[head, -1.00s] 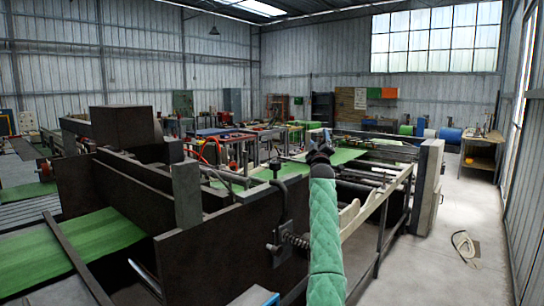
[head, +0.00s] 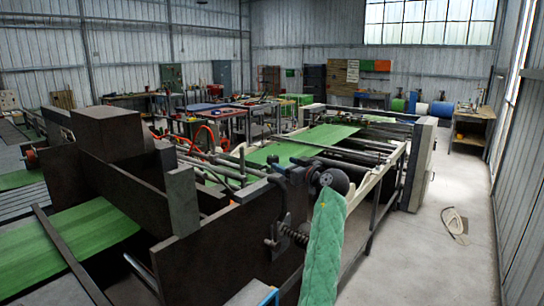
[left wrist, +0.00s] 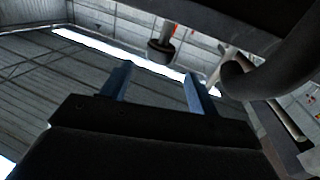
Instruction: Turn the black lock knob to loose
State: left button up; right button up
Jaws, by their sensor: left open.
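My left gripper (head: 277,166), with blue fingers, is at the end of the green-sleeved arm, by the upper edge of the dark machine side plate (head: 225,245). In the left wrist view its two fingers (left wrist: 158,72) are apart, with nothing held between them. A dark round knob (left wrist: 160,48) on a short stem, which looks like the lock knob, shows beyond the gap between the fingers, apart from them. In the head view I cannot make out the knob clearly; the gripper covers that area. My right gripper is not in view.
A dark curved bar (left wrist: 240,82) lies close to the right finger in the left wrist view. A spring (head: 293,236) sits on the side plate below my gripper. Green sheet (head: 85,245) runs through the machine.

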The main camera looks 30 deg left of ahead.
aim_at(276, 159)
pick_arm(q)
jog(key=shift+r+p+x, duration=0.25)
jog(key=shift+p+x, duration=0.55)
jog(key=shift+x, duration=0.3)
jog(key=p+x, duration=0.2)
jog(key=x, duration=0.1)
jog(key=shift+a, duration=0.25)
jog(key=shift+w+a+f+p, duration=0.1)
jog(key=shift+w+a+p, duration=0.15)
jog(key=shift+a, duration=0.2)
jog(key=shift+w+a+f+p, duration=0.15)
jog(key=shift+a+p, duration=0.2)
jog(key=shift+a, duration=0.1)
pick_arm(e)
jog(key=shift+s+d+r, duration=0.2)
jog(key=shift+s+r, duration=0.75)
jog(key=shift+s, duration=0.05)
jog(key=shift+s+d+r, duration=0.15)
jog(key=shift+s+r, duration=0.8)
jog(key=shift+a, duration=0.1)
pick_arm(q)
jog(key=c, duration=1)
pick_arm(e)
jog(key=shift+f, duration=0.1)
